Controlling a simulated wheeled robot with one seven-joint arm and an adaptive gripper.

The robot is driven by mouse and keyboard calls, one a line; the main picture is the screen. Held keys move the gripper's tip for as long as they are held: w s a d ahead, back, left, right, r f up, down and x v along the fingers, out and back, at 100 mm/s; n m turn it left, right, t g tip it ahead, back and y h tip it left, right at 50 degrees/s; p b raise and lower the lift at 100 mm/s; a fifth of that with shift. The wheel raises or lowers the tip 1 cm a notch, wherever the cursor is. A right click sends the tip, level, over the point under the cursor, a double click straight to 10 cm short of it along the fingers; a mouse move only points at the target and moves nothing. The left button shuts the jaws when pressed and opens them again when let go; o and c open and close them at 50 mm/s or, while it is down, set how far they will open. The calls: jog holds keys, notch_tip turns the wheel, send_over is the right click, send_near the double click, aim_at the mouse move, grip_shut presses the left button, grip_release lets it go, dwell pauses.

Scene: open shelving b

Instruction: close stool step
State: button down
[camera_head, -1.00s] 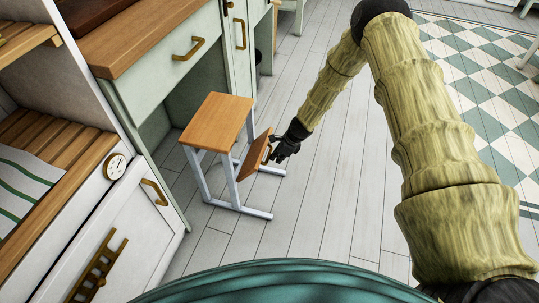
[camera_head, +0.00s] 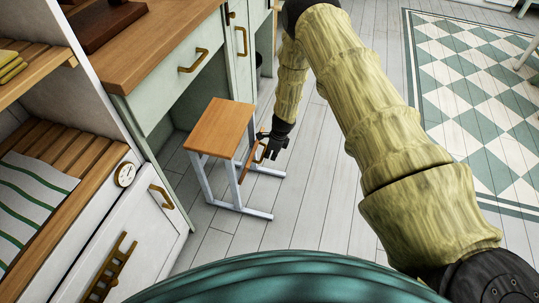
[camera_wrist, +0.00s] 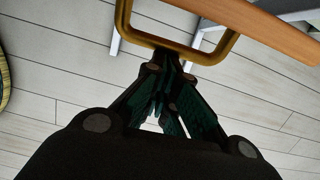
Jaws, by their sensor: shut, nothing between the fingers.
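The stool (camera_head: 222,127) has an orange-brown wooden seat and pale metal legs, and stands upright on the floor beside the green cabinets. Its wooden step (camera_head: 251,160) is at the right side, tilted steeply and partly hidden by the seat and frame. The step's brass handle (camera_wrist: 208,57) fills the top of the wrist view, beside the wooden edge (camera_wrist: 262,30). My gripper (camera_head: 265,152) is at the step's outer side. In the wrist view its shut fingers (camera_wrist: 170,68) are at the handle's bar, with nothing between them; whether they touch it is unclear.
A green cabinet with a drawer (camera_head: 180,75) stands left of and behind the stool. A white oven-like unit (camera_head: 120,235) with a brass handle is at the lower left. The plank floor (camera_head: 320,200) right of the stool is clear, up to a checkered rug (camera_head: 480,100).

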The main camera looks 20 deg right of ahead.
jog(key=shift+w+a+r+p, duration=0.5)
jog(key=shift+w+a+r, duration=0.1)
jog(key=shift+a+r, duration=0.15)
jog(key=shift+w+a+r+p, duration=0.55)
jog(key=shift+a+r, duration=0.1)
jog(key=shift+a, duration=0.2)
jog(key=shift+w+a, duration=0.1)
jog(key=v, duration=0.9)
jog(key=shift+s+d+r+p, duration=0.15)
jog(key=shift+s+d+p, duration=0.1)
jog(key=shift+p, duration=0.15)
